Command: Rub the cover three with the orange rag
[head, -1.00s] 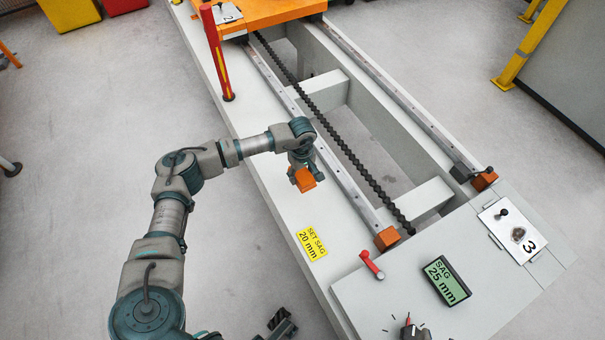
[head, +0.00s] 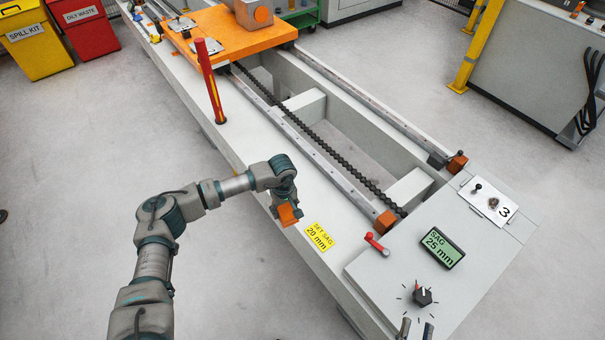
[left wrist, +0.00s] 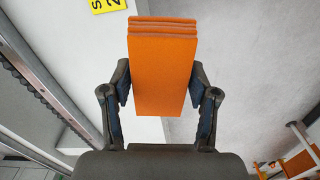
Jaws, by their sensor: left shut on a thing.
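The orange rag (head: 288,215) is a folded block held in my left gripper (head: 285,200), over the near left side of the gantry bed. In the left wrist view the rag (left wrist: 163,75) sits between the two fingers of my left gripper (left wrist: 162,100), which are shut on it. Cover three (head: 487,200) is a white plate marked 3 with a black knob and a dark brownish smudge, on the panel to the right. The rag is well apart from it. My right gripper (head: 416,329) shows only its fingertips at the bottom edge, spread apart and empty.
Orange end blocks (head: 385,224) cap the rails. A red post (head: 210,80) rises farther back.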

